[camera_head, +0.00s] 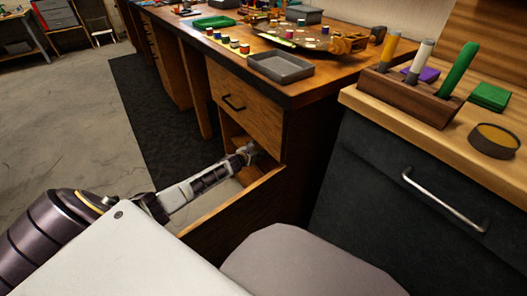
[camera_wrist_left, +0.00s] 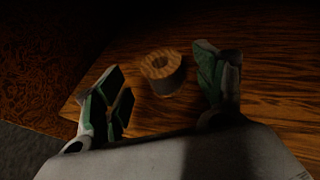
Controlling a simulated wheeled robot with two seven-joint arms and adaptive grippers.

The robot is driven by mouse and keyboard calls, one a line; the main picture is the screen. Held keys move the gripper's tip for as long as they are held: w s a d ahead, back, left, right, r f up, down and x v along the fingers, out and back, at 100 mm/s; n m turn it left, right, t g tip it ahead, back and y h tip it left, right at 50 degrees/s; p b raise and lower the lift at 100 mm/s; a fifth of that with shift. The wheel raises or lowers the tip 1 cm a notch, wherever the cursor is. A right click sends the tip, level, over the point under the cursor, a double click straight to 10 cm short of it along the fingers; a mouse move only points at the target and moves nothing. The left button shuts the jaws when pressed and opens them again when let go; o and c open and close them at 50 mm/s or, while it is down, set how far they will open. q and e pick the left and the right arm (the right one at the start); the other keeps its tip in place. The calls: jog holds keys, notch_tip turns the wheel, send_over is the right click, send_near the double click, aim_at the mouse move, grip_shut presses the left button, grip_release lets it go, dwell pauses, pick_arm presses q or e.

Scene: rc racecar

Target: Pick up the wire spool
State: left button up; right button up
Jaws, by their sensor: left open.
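The wire spool (camera_wrist_left: 162,72) is a short cylinder with a wooden-looking top, a centre hole and a dark winding. It stands upright on a wood-grained surface in the left wrist view. My left gripper (camera_wrist_left: 164,84) is open, with one finger to the left of the spool and the other to its right. No contact with the spool shows. In the head view, my left gripper (camera_head: 247,153) is low at the open lower drawer (camera_head: 235,212) of the wooden desk. The spool is hidden in that view. My right gripper is not in view.
The drawer walls and the desk front (camera_head: 250,103) are close around my left gripper. A grey tray (camera_head: 280,67) and several small coloured items sit on the desktop. A dark cabinet (camera_head: 400,190) with a metal handle stands to the right. Floor is clear at left.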

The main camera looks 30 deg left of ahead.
pick_arm(q)
jog(key=shift+w+f, duration=0.25)
jog(key=shift+w, duration=0.05)
jog(key=shift+b+x, duration=0.55)
jog(key=shift+x, duration=0.2)
jog(key=shift+w, duration=0.3)
jog(key=c, duration=0.9)
jog(key=shift+c, duration=1.2)
